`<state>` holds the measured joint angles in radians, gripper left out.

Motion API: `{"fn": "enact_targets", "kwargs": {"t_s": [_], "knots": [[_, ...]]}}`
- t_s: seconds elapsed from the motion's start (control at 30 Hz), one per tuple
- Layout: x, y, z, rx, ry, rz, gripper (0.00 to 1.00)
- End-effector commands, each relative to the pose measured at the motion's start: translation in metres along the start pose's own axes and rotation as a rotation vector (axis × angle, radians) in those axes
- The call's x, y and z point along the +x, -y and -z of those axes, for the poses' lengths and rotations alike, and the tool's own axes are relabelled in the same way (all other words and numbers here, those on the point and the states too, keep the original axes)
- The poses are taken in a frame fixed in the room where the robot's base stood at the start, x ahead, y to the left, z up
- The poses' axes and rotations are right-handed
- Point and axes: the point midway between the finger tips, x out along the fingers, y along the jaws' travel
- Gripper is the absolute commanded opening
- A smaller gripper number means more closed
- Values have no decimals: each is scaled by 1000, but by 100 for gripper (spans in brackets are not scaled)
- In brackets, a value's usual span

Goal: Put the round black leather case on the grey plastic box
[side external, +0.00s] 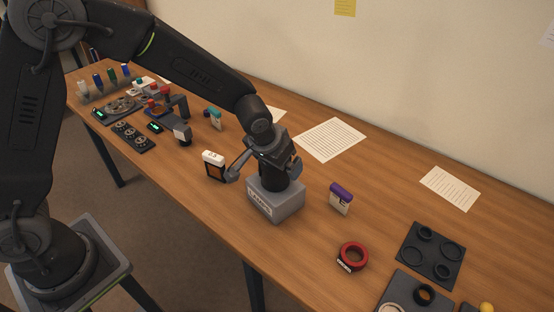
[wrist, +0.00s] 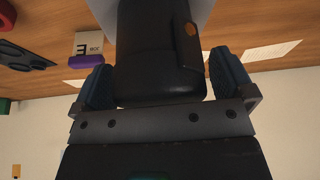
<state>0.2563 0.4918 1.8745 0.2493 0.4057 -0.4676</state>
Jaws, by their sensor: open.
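The round black leather case (side external: 272,181) stands upright on top of the grey plastic box (side external: 277,207), which has a white label on its front. In the wrist view the case (wrist: 160,55) is dark, with an orange-brown round spot on its side. My gripper (side external: 266,168) is open, pointing down, with its two fingers on either side of the case. In the wrist view my gripper (wrist: 162,80) shows both blue-grey pads beside the case, apart from it or barely touching. The case's underside is hidden.
A purple-topped carton (side external: 341,198) and a red ring (side external: 352,256) lie to the right. Black trays (side external: 432,254) are at far right. Bare table lies between the box and the papers.

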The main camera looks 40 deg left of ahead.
Motion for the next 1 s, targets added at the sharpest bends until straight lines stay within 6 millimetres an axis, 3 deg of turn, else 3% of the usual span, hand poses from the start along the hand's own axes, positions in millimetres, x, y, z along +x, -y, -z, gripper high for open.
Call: {"fn": "enact_targets", "kwargs": {"t_s": [0.17,0.6,0.8,1.0], "knots": [[-14,0,2,0,-3,-1,100],[-101,0,2,0,-4,-2,100],[-120,0,1,1,-2,-1,100],[-124,0,1,0,0,0,100]]}}
